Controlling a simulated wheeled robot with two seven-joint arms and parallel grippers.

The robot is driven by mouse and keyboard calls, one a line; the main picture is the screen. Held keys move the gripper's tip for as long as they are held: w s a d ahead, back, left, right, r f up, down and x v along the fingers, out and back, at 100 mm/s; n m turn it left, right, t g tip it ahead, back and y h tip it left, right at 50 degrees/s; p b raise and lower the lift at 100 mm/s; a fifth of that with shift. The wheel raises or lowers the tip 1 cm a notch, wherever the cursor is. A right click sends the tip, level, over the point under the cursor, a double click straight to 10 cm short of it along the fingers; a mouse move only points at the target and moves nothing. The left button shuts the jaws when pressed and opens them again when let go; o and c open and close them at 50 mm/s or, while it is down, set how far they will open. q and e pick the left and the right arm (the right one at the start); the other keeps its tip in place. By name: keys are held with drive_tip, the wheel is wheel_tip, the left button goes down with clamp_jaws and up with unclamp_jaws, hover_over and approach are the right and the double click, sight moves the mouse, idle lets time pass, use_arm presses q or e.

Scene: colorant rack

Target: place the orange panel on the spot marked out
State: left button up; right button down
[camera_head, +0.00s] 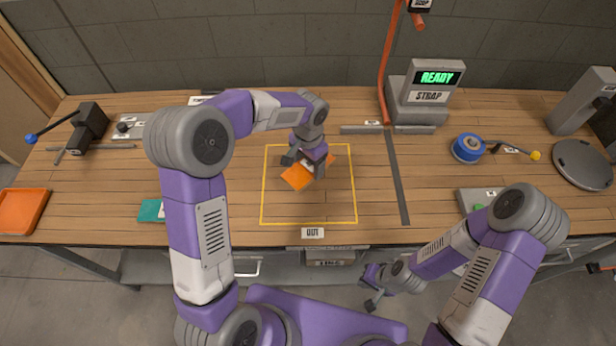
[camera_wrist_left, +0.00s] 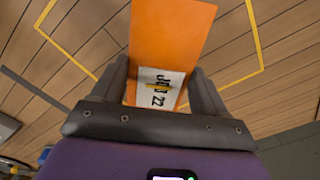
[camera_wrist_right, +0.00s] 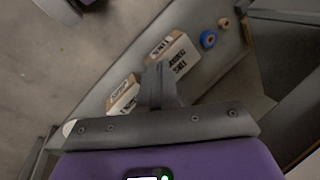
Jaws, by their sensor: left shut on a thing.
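The orange panel (camera_head: 297,177) has a white label reading "JOB 22" in the left wrist view (camera_wrist_left: 170,35). My left gripper (camera_head: 305,166) is shut on the panel at its labelled end; its fingers flank the panel in the left wrist view (camera_wrist_left: 160,85). The panel is over the inside of the yellow outlined square (camera_head: 335,205) on the wooden table, turned at an angle to its sides. I cannot tell whether it touches the table. A label "OUT" (camera_head: 313,233) sits at the square's front edge. My right gripper (camera_head: 371,302) is shut and empty, low in front of the table.
A "READY" display stand (camera_head: 430,90) is behind right, near a red hose (camera_head: 387,60). A dark strip (camera_head: 396,180) runs right of the square. An orange tray (camera_head: 20,210) is far left. Boxes (camera_wrist_right: 170,55) show below my right gripper.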

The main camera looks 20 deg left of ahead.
sight(308, 174)
use_arm(q)
wheel_tip(308, 174, down, 6)
drive_tip(key=shift+r+b, duration=0.1)
drive_tip(key=shift+b, duration=0.35)
drive_tip(key=o, duration=1.2)
drive_tip(key=shift+r, duration=0.2)
wheel_tip(308, 174, up, 12)
drive_tip(key=shift+f+p, duration=0.15)
drive_tip(key=shift+p, duration=0.95)
